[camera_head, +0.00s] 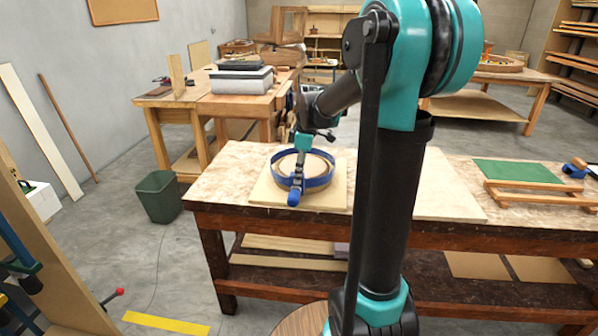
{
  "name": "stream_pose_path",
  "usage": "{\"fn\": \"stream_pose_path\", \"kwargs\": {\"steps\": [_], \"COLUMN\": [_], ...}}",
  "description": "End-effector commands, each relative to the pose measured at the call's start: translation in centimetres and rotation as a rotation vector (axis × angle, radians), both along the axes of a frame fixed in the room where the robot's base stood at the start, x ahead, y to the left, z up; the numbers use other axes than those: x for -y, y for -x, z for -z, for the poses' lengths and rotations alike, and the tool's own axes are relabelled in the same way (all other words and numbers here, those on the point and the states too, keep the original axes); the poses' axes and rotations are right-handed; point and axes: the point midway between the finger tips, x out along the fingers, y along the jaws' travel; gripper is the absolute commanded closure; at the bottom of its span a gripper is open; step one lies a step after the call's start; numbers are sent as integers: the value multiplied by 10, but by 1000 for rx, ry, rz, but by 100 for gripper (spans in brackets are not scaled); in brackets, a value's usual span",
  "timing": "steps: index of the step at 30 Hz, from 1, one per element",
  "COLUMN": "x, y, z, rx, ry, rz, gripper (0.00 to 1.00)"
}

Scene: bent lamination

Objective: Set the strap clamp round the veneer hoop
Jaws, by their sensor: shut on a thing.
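The veneer hoop (309,164) is a pale wooden ring on a light square board (263,194) at the left end of the workbench. The strap clamp (322,183) is a blue band with a dark buckle and a blue handle (293,198) at its front. The band shows around the hoop, with wood visible inside it; I cannot tell whether it touches the hoop or sits level. The exact contact between fingers and clamp is too small to see.
The workbench (235,165) has free room left of the board and a pale sheet on the right. A green mat (516,171) and a wooden frame (535,197) lie at its right end. A green bin (158,196) stands on the floor left. My arm hides the bench's middle.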

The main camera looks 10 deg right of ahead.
Motion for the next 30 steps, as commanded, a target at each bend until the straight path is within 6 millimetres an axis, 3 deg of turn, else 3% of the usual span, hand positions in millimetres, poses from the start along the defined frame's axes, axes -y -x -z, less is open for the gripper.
{"fn": "stream_pose_path", "kwargs": {"steps": [15,30], "x": [0,0], "y": [0,0], "z": [22,29], "rx": [1,1], "ry": [0,0], "rz": [0,0], "gripper": [97,97]}}
